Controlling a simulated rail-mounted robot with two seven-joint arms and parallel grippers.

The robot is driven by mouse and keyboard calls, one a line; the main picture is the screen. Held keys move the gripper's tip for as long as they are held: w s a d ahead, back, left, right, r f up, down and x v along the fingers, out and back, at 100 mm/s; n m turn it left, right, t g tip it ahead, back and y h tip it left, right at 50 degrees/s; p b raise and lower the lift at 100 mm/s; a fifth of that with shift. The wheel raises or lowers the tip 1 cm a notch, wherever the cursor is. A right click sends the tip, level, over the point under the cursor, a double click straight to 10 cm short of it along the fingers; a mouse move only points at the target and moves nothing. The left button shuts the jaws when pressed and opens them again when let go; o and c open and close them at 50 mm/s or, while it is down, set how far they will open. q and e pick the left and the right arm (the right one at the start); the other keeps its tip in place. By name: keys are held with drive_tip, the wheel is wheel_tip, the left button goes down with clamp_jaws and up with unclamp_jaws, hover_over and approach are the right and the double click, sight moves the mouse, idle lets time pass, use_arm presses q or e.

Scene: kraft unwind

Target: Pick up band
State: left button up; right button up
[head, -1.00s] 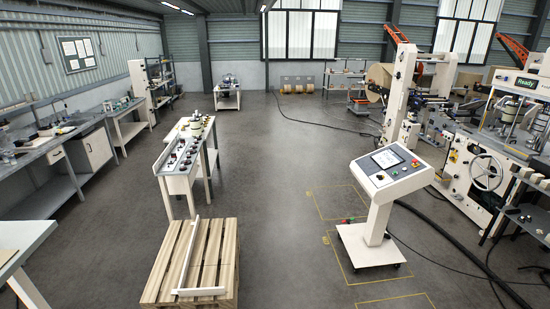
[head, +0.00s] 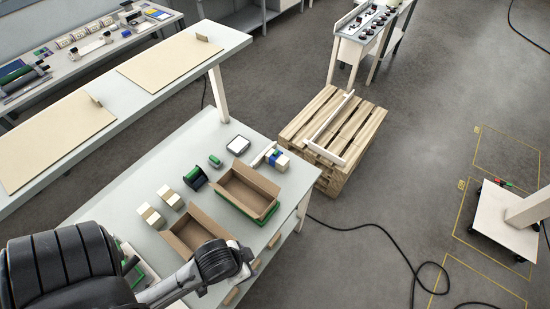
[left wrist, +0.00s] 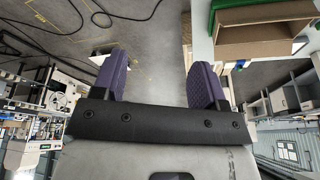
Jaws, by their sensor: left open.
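I cannot make out a band for certain in either view. The grey table (head: 185,150) holds two open cardboard boxes (head: 232,188), the rear one on a green base. A dark roll with green ends (head: 195,178), a small green item (head: 215,160) and a small item with blue and cream parts (head: 281,160) lie near the boxes. My left gripper (left wrist: 160,66) shows in the left wrist view with its purple fingers wide apart and nothing between them. In the head view my left arm reaches over the table's near side and hides part of it. My right gripper is in neither view.
A wooden pallet stack (head: 345,125) stands to the right. A cable (head: 375,241) crosses the open floor.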

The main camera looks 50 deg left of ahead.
use_arm(q)
drive_tip(key=shift+o, duration=0.5)
drive_tip(key=o, duration=0.5)
drive_tip(key=shift+o, duration=0.2)
